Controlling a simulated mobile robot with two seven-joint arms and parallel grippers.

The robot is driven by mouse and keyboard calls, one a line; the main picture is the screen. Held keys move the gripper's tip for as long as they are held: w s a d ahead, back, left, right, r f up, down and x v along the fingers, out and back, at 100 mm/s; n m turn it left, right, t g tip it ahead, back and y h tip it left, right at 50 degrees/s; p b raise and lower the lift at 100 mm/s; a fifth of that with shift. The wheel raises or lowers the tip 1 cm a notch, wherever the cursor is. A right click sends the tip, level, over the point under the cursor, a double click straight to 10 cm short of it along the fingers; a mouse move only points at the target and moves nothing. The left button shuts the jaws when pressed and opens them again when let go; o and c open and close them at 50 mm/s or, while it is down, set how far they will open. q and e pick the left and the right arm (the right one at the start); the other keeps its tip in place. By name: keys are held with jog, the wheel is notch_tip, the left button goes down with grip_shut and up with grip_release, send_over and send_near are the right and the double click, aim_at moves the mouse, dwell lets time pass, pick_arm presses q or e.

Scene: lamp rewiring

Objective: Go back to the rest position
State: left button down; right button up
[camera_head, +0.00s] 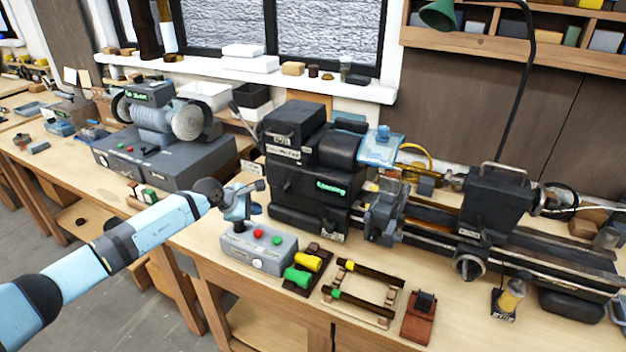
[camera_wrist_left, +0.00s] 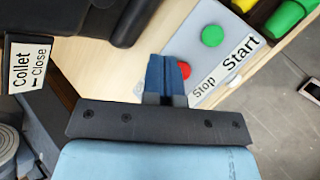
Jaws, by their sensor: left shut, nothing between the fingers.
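My left gripper (camera_head: 240,225) is shut and empty, with its fingers pointing down over the left end of a grey control box (camera_head: 258,254). In the left wrist view its blue fingers (camera_wrist_left: 167,73) are together beside the box (camera_wrist_left: 207,72), which is labelled "Stop" and "Start". The box has a red button (camera_head: 257,233) and a green button (camera_head: 277,240). I cannot tell whether the fingertips touch the box. My light blue left arm reaches in from the lower left. My right gripper is not in view.
A black lathe (camera_head: 310,150) stands behind the box. A bench grinder (camera_head: 155,120) stands to the left. Yellow and green handled tools (camera_head: 308,262) and a red-brown block (camera_head: 420,318) lie to the right. A "Collet Close" label (camera_wrist_left: 27,66) shows in the left wrist view.

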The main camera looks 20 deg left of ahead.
pick_arm(q)
jog(key=s+d+f+n+h, duration=0.1)
jog(key=s+d+n, duration=0.1)
jog(key=d, duration=0.2)
jog(key=s+d+f+n+h, duration=0.1)
jog(key=s+d+f+h, duration=0.1)
jog(key=d, duration=0.2)
jog(key=s+d+f+n+t+h, duration=0.1)
jog(key=s+d+n+h, duration=0.1)
jog(key=d, duration=0.2)
jog(key=shift+s+d+f+n, duration=0.15)
jog(key=shift+d+f+n, duration=0.15)
jog(key=shift+d, duration=0.1)
jog(key=s+d+n+t+h, duration=0.2)
jog(key=s+d+n+t, duration=0.1)
jog(key=s+d+n, duration=0.5)
jog(key=s+d+f+n+y, duration=0.1)
jog(key=s+f+n+y, duration=0.3)
jog(key=s+n, duration=0.7)
jog(key=s+d+f+n+g+y, duration=0.1)
jog(key=s+f+n+y, duration=0.3)
jog(key=n, duration=1.9)
jog(key=s+f, duration=0.3)
jog(key=s, duration=0.5)
jog(key=shift+d, duration=0.15)
